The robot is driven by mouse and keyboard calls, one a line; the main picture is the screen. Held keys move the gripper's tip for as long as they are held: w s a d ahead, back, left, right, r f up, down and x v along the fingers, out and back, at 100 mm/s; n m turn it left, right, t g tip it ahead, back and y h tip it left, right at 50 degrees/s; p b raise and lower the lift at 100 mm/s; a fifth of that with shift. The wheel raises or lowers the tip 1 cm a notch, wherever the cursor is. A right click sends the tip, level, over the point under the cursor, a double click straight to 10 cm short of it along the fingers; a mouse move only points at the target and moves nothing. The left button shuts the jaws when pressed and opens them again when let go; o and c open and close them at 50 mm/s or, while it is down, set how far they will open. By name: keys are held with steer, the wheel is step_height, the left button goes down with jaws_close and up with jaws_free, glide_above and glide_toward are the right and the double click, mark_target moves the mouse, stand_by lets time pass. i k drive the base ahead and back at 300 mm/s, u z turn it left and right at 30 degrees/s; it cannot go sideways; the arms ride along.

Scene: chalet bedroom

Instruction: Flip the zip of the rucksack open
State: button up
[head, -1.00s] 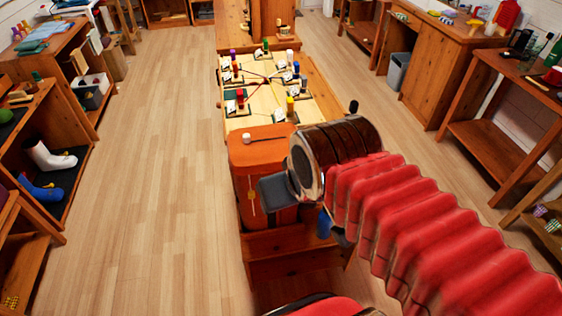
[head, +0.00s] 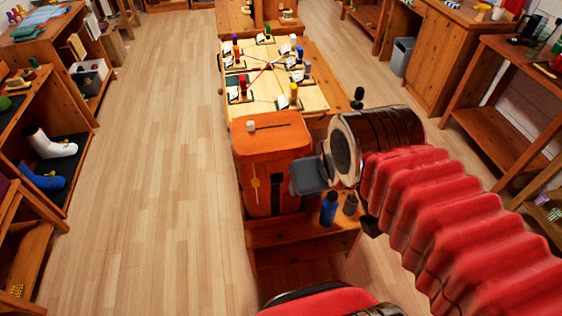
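The orange rucksack (head: 262,150) stands upright on a low wooden bench in the middle of the head view. A thin yellow line with a small yellow tag (head: 254,183), which looks like the zip and its pull, runs down its front. My gripper (head: 308,177) is at the right side of the rucksack, its flat grey finger overlapping the rucksack's right edge in the picture. I cannot tell whether it touches. Only one finger shows clearly, so its opening cannot be judged. The yellow tag is in plain view, apart from the gripper.
A blue bottle (head: 328,208) and a dark bottle (head: 350,204) stand on the bench (head: 265,232) below my gripper. Behind the rucksack is a table (head: 313,103) with cards and coloured pegs. Shelves with boots (head: 48,146) stand left. Floor (head: 150,170) between is clear.

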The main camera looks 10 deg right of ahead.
mark_target(251, 125)
steer(key=u, duration=0.5)
steer(key=k, duration=1.35)
steer(key=u, duration=0.8)
steer(key=i, duration=1.55)
steer(key=z, duration=0.85)
steer(key=i, duration=0.75)
steer(key=z, duration=0.5)
